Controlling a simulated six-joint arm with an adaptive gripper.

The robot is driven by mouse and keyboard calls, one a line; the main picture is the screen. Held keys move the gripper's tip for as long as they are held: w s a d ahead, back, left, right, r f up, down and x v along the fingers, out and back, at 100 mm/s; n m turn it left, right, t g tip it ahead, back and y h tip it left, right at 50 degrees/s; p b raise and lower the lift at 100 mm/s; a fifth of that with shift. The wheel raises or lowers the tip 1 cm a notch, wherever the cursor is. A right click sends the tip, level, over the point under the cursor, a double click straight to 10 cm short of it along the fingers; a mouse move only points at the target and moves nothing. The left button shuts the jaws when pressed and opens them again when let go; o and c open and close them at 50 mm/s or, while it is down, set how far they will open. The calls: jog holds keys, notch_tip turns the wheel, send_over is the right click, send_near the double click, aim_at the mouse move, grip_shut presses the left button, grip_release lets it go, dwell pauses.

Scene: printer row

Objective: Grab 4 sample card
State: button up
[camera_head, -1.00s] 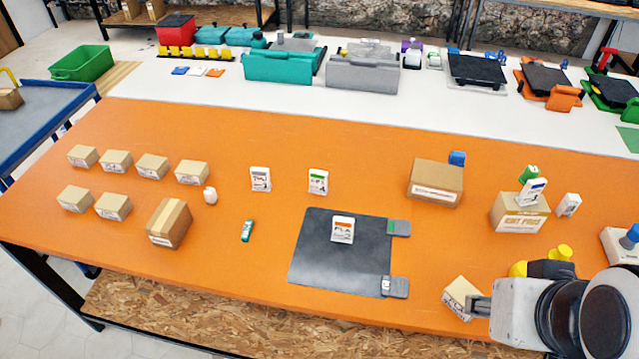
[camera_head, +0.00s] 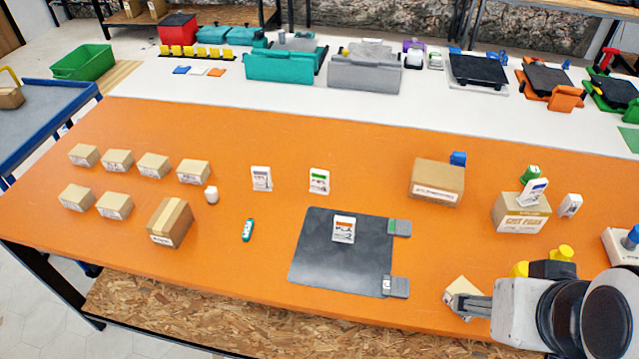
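White sample cards with printed labels stand on the orange table. One with a grey label (camera_head: 261,179) and one with a green label (camera_head: 319,181) stand behind the black mat. One with an orange label marked PLA (camera_head: 343,229) is on the mat. A white card with a blue label (camera_head: 533,192) is on top of a cardboard box, and another white card (camera_head: 570,205) is right of that box. My gripper (camera_head: 470,304) is at the front right edge, at a small cardboard box (camera_head: 463,287). It partly hides this box; I cannot tell whether its fingers grip it.
The black mat (camera_head: 330,279) has grey pieces at its right corners. Several small boxes (camera_head: 115,205) stand at the left, with a larger one (camera_head: 170,223). Cardboard boxes (camera_head: 437,182) and (camera_head: 519,213) stand at the right. The table's front left is clear.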

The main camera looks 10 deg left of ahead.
dwell(0.3)
jog(key=m+t, duration=0.1)
jog(key=t, duration=0.6)
send_over(320, 181)
jog(key=s, duration=0.5)
notch_tip(320, 181, down, 16)
jog(key=shift+t+h, duration=0.4)
jog(key=shift+h, duration=0.2)
jog(key=f, duration=0.2)
jog(key=s+f, duration=0.1)
jog(key=f, duration=0.1)
jog(key=a+f, duration=0.1)
jog(key=f, duration=0.1)
jog(key=shift+s+f, duration=0.15)
jog(key=shift+f, duration=0.1)
jog(key=shift+s+f, duration=0.15)
jog(key=shift+f, duration=0.2)
